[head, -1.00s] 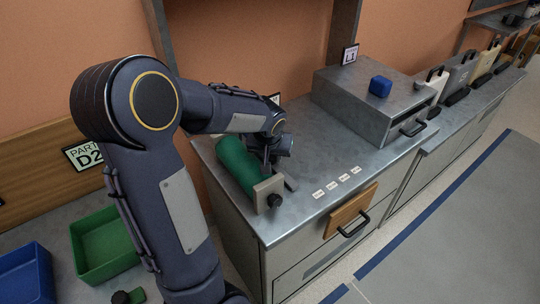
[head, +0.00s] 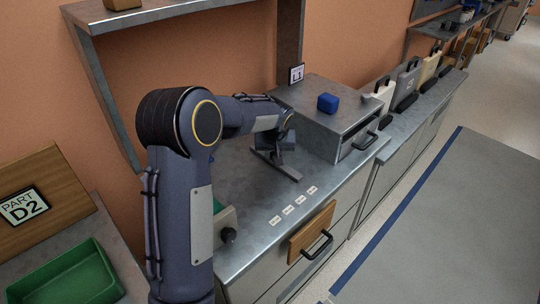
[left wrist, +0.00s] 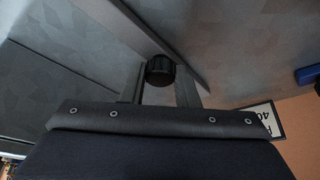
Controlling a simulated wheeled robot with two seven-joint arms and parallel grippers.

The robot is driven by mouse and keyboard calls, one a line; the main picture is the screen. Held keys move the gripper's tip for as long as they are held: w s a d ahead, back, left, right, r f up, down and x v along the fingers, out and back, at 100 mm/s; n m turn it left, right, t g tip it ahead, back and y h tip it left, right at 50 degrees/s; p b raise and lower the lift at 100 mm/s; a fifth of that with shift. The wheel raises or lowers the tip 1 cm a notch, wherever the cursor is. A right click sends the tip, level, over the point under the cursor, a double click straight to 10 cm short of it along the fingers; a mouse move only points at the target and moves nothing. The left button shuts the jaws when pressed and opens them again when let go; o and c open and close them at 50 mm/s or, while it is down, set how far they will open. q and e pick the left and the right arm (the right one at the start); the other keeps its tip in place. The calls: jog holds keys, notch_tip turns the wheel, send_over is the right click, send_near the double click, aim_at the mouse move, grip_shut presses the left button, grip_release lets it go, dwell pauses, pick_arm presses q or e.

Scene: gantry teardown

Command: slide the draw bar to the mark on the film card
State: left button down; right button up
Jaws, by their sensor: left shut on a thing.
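The draw bar (head: 281,168) is a thin grey bar lying across the metal counter, away from the roll and short of the grey box. My left gripper (head: 268,155) is over it at the counter top. In the left wrist view a black knob (left wrist: 160,70) sits between the fingers of the left gripper (left wrist: 163,88), with the long grey bar (left wrist: 135,38) beyond. The gripper is shut on the draw bar, seemingly at this knob. Small white marked cards (head: 294,204) lie in a row near the counter's front edge. My arm mostly hides the green roll (head: 217,206). My right gripper is out of view.
A grey drawer box (head: 330,122) with a blue block (head: 327,103) on top stands beyond the bar. The roll's end plate (head: 226,221) has a black knob. A green bin (head: 65,275) is at lower left. Counter between bar and cards is clear.

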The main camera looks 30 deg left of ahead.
pick_arm(q)
jog(key=shift+w, duration=0.1)
jog(key=c, duration=1.4)
grip_release()
jog(key=v, duration=0.8)
